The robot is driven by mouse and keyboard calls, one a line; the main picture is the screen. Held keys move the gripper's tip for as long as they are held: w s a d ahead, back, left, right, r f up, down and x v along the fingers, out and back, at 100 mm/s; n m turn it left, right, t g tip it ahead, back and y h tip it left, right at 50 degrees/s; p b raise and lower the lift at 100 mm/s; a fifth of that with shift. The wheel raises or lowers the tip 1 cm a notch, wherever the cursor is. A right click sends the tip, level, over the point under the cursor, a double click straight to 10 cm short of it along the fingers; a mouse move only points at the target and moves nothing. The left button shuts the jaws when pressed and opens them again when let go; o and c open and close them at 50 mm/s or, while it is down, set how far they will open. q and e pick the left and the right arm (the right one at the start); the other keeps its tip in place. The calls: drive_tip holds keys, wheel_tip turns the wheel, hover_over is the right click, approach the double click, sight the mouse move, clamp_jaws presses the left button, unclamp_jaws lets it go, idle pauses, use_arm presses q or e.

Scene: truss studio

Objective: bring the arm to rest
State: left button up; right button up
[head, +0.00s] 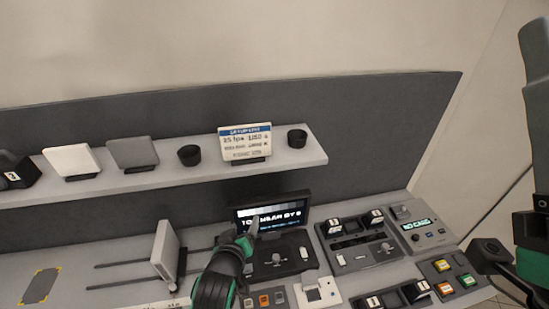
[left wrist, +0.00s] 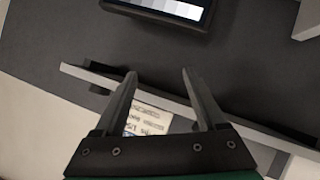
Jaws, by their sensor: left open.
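My left gripper (head: 250,232) is in front of the dark screen (head: 290,212) on the console, and its arm comes up from the bottom edge. In the left wrist view its two fingers (left wrist: 158,74) stand apart with nothing held between them. A printed card (left wrist: 146,122) shows behind the fingers near their base. The screen's lit strip (left wrist: 172,8) is at the top of that view. A dark arm link of mine stands at the right edge of the head view; no right gripper fingers show.
A shelf (head: 225,172) carries the blue-topped card (head: 245,145), two black cups (head: 189,155) (head: 297,138) and two square panels (head: 133,153) (head: 72,162). An upright pale panel (head: 165,250) stands left of my gripper. Control boxes (head: 360,240) fill the right. The desk's left part is mostly clear.

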use_arm(q)
drive_tip(key=s+a+r+t, duration=0.1)
drive_tip(key=a+r+t, duration=0.2)
drive_tip(key=r, duration=0.7)
drive_tip(key=s+a+r+t, duration=0.1)
drive_tip(key=a+r+t, duration=0.1)
drive_tip(key=r, duration=0.8)
drive_tip(key=s+a+r+t, duration=0.2)
drive_tip(key=a+r+t, duration=0.1)
drive_tip(key=r, duration=0.7)
drive_tip(key=s+a+r+m+t+h, duration=0.1)
drive_tip(key=s+r+m+t, duration=0.4)
drive_tip(key=s+r, duration=1.2)
drive_tip(key=shift+s+a+r+t, duration=0.3)
drive_tip(key=shift+s+t, duration=0.35)
drive_tip(key=shift+t, duration=0.25)
